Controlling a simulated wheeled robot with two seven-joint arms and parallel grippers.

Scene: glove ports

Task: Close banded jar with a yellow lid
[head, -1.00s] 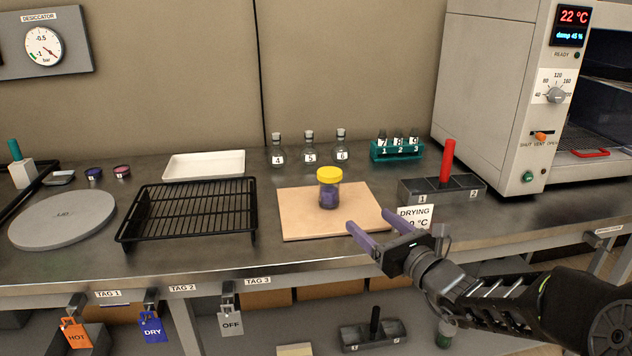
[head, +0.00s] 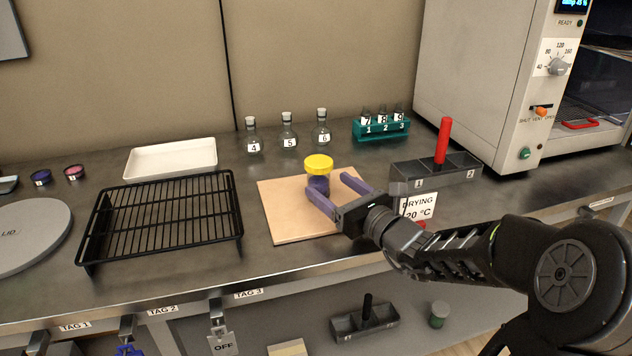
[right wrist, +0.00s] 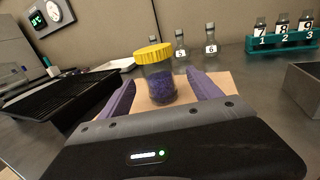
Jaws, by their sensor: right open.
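A clear jar (head: 318,187) with purple contents stands upright on a tan board (head: 285,225). A yellow lid (head: 319,163) sits on top of it; I cannot tell whether it is fully tightened. My right gripper (head: 338,192) is open, its purple fingers reaching to either side of the jar's lower part in the head view. In the right wrist view the jar (right wrist: 157,86) stands between and just beyond the fingertips, and no grip on it shows. My left gripper is not in view.
A black wire rack (head: 165,215) stands left of the board. A grey two-part box (head: 432,172) with a red handle is at right, with a drying sign (head: 418,208) before it. Numbered flasks (head: 288,137) and a teal vial rack (head: 381,129) stand behind.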

